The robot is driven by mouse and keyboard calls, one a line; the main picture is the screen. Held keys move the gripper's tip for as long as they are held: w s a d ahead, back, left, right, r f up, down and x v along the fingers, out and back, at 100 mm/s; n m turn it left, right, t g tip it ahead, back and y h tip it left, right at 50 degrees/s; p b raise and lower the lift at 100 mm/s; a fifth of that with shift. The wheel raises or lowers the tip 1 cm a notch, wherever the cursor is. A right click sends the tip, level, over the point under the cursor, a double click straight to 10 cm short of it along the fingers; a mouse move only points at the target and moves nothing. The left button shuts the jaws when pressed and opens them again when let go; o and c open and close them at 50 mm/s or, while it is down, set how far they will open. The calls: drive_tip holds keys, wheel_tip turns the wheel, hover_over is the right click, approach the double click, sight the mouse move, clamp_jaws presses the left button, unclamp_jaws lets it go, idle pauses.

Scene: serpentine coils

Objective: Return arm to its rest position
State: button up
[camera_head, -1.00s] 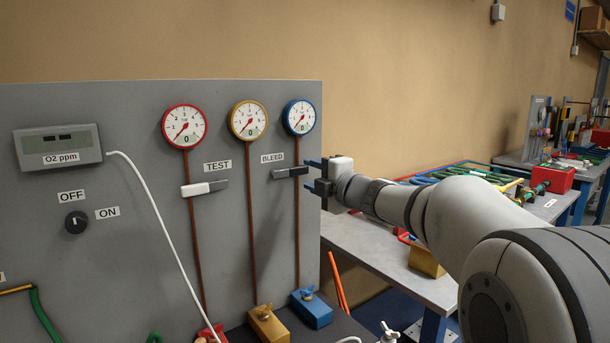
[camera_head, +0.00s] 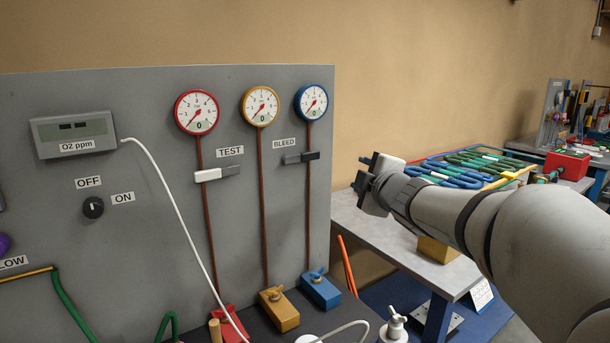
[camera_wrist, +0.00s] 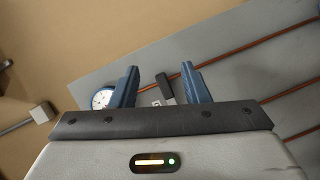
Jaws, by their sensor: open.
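My gripper (camera_head: 364,176) is to the right of the grey panel, apart from it, with my arm reaching in from the right. In the wrist view my gripper (camera_wrist: 158,80) has its two blue fingers spread with nothing held between them. The BLEED lever (camera_head: 300,158), grey and black, sits on the panel left of my gripper. It also shows beyond the fingers in the wrist view (camera_wrist: 165,90). The TEST lever (camera_head: 217,173), white and grey, is further left.
The grey panel (camera_head: 120,240) carries red, yellow and blue gauges (camera_head: 311,102) and an O2 meter (camera_head: 73,134). A workbench (camera_head: 375,235) with coloured coils (camera_head: 475,165) lies behind and below my arm. A white fitting (camera_head: 394,325) stands at the bottom. The wall area above my arm is clear.

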drive_tip(key=s+d+f+m+g+h+p, duration=0.45)
drive_tip(key=s+f+m+g+h, duration=0.2)
drive_tip(key=s+f+m, duration=0.5)
drive_tip(key=s+a+f+m+g+y+p, duration=0.1)
drive_tip(key=s+a+f+m+g, duration=0.1)
drive_tip(key=s, duration=0.7)
drive_tip(key=s+a+f+m+g+y+p, duration=0.1)
drive_tip(key=s+f+m+g+y, duration=0.1)
drive_tip(key=s+g, duration=0.3)
drive_tip(key=s+f+m, duration=0.1)
drive_tip(key=s, duration=0.3)
drive_tip(key=shift+s+a+f, duration=0.2)
drive_tip(key=shift+a+f, duration=0.1)
drive_tip(key=shift+a, duration=0.1)
